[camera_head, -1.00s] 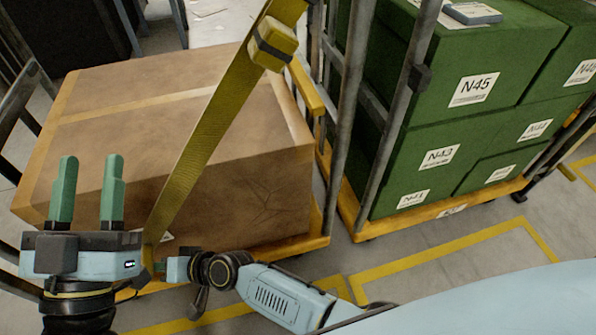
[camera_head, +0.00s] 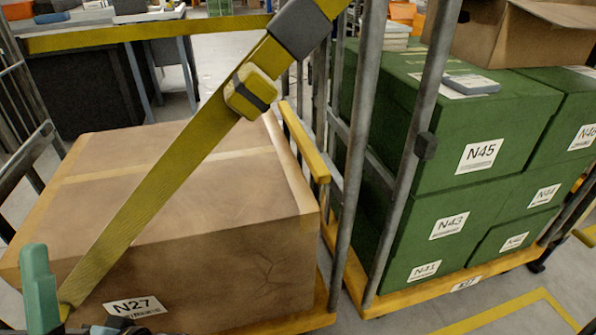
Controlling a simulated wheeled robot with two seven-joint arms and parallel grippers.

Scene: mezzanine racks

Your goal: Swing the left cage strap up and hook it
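The yellow cage strap (camera_head: 150,215) runs slantwise across the carton from the upper right to the lower left. A yellow-and-black buckle (camera_head: 251,92) sits on it, and a grey block (camera_head: 299,28) covers its upper part. Its lower end reaches the bottom left corner, right beside a green finger of my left gripper (camera_head: 40,285). Most of that gripper is cut off by the frame, so I cannot tell whether the strap is gripped. No hook point for the strap is clearly visible. My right gripper is not identifiable in view.
A brown carton (camera_head: 235,235) labelled N27 fills the left cage. A grey post (camera_head: 352,150) and yellow bar (camera_head: 304,142) edge it. Green boxes (camera_head: 480,155) fill the right cage, with an open carton (camera_head: 525,35) on top. Another yellow strap (camera_head: 150,33) spans the back.

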